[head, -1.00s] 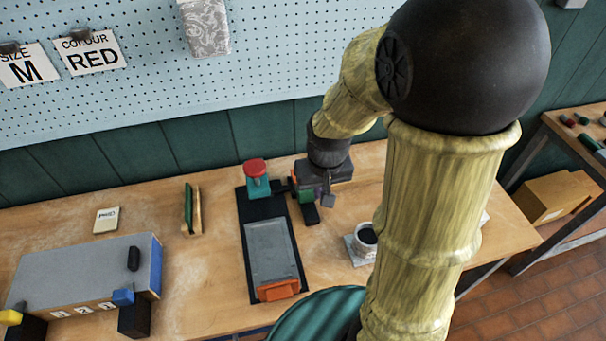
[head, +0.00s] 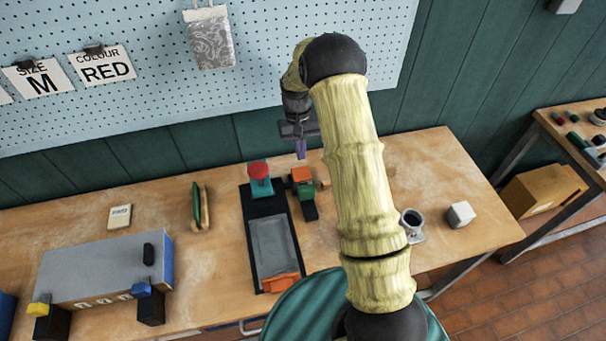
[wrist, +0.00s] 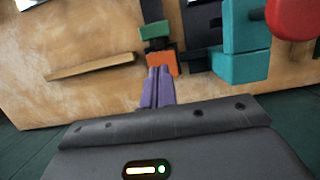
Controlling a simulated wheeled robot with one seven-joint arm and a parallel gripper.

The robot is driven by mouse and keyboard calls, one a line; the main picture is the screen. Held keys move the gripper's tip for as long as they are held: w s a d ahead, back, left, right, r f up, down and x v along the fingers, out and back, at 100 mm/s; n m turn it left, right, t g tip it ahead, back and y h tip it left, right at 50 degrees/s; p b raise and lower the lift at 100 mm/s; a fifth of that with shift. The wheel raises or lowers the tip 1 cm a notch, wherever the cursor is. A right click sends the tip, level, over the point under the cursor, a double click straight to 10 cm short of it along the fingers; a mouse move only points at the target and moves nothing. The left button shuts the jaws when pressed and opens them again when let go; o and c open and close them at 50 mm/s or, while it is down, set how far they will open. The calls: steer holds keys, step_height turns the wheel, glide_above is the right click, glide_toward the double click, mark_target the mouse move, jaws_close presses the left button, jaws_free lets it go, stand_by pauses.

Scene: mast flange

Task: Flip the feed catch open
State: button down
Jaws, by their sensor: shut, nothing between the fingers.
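A small orange and green block (head: 302,175) with a black strip in front of it stands at the right of the black baseplate (head: 252,212). It seems to be the feed catch, but I cannot tell its position for sure. In the wrist view its orange part (wrist: 161,62) lies just beyond my fingertips and its green part (wrist: 155,31) behind. A teal post with a red knob (head: 258,169) stands to its left; the knob also shows in the wrist view (wrist: 294,14). My gripper (head: 301,154) has purple fingers, shut and empty, held above and behind the block, apart from it.
A grey plate with an orange end (head: 282,283) lies on the baseplate. A grey box (head: 100,270) stands at the left. The pegboard (head: 150,85) rises behind the table.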

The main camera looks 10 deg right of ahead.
mark_target(303, 177)
steer(key=p+x, duration=0.3)
steer(key=x, duration=0.6)
steer(key=shift+s+p, duration=0.1)
steer(key=shift+p, duration=0.3)
steer(key=shift+f, duration=0.5)
